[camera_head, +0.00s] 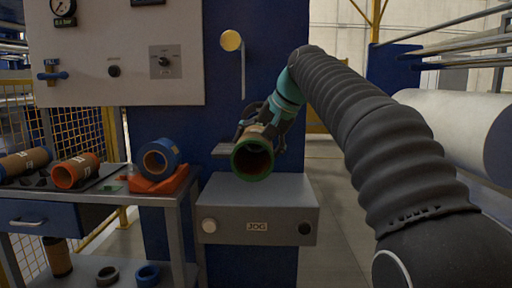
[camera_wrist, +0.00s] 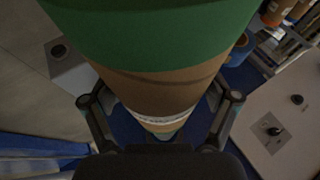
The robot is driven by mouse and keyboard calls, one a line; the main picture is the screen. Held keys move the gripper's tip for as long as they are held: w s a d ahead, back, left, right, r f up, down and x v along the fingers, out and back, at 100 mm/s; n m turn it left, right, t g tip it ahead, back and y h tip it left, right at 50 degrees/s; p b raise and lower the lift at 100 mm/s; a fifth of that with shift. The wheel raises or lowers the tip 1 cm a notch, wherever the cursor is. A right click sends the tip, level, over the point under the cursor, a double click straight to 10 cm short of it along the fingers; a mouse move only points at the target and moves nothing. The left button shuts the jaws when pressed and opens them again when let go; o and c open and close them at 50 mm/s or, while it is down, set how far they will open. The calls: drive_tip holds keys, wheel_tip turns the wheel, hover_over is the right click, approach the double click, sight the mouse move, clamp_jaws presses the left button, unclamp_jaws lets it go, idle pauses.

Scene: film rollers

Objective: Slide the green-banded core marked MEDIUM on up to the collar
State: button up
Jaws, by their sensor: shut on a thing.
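The green-banded brown core (camera_head: 251,178) is in front of the blue machine column, above the grey JOG box. Its open, dark end faces the head camera. My gripper (camera_head: 266,126) is shut on it, behind the green band. In the wrist view the green band (camera_wrist: 150,35) fills the top, and brown cardboard (camera_wrist: 160,88) runs down between the fingers of my gripper (camera_wrist: 160,112). A whitish strip (camera_wrist: 165,121) shows around the core lower down; I cannot tell what it is. The MEDIUM marking is not readable. The shaft and collar cannot be made out behind the core.
The JOG box (camera_head: 258,226) lies just below the core. At left, a cart (camera_head: 186,204) carries a blue core (camera_head: 171,152) on an orange cradle (camera_head: 160,185), an orange-banded core (camera_head: 72,173) and another brown core (camera_head: 25,163). A large white roll (camera_head: 450,125) stands at right.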

idle(0.3)
drive_tip(key=shift+w+r, duration=0.1)
drive_tip(key=shift+w, duration=1.6)
drive_tip(key=shift+w, duration=0.15)
drive_tip(key=shift+w+d, duration=0.1)
drive_tip(key=shift+w, duration=1.5)
drive_tip(key=shift+w+d, duration=0.1)
drive_tip(key=shift+w, duration=1.7)
drive_tip(key=o, duration=1.2)
